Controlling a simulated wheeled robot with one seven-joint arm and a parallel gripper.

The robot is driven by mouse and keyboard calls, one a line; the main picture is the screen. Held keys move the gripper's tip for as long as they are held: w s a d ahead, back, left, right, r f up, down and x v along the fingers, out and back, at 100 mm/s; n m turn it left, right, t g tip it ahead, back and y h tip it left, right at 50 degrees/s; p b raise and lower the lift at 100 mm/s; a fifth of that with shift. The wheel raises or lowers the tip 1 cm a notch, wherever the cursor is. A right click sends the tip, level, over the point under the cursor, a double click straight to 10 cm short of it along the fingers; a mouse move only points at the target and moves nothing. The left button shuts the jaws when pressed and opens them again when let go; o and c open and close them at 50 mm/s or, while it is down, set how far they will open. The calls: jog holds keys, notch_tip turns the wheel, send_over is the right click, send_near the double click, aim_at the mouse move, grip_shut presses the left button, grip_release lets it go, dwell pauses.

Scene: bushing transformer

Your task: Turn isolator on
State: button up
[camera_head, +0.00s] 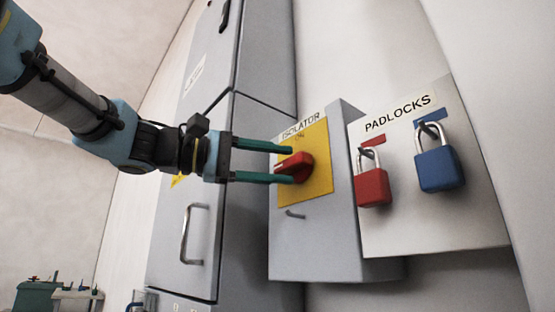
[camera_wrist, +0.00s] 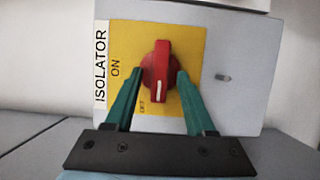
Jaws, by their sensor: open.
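The isolator box (camera_head: 310,235) is grey with a yellow plate (camera_head: 320,180) and a red rotary knob (camera_head: 298,166). In the wrist view the red knob (camera_wrist: 157,66) lies between the fingertips of my gripper (camera_wrist: 160,74), and its white mark points down toward the "OFF" label (camera_wrist: 142,107). The "ON" label (camera_wrist: 115,68) is to the left of the knob there. In the head view my gripper (camera_head: 292,165) reaches in from the left, one green finger above the knob and one below. The jaws are open; I cannot tell whether either finger touches the knob.
A padlock board (camera_head: 440,225) to the right holds a red padlock (camera_head: 372,188) and a blue padlock (camera_head: 439,169). A tall grey cabinet (camera_head: 240,200) with a handle (camera_head: 193,233) stands left of the isolator.

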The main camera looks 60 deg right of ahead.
jog(key=shift+s+d, duration=0.1)
jog(key=shift+c, duration=0.3)
grip_shut()
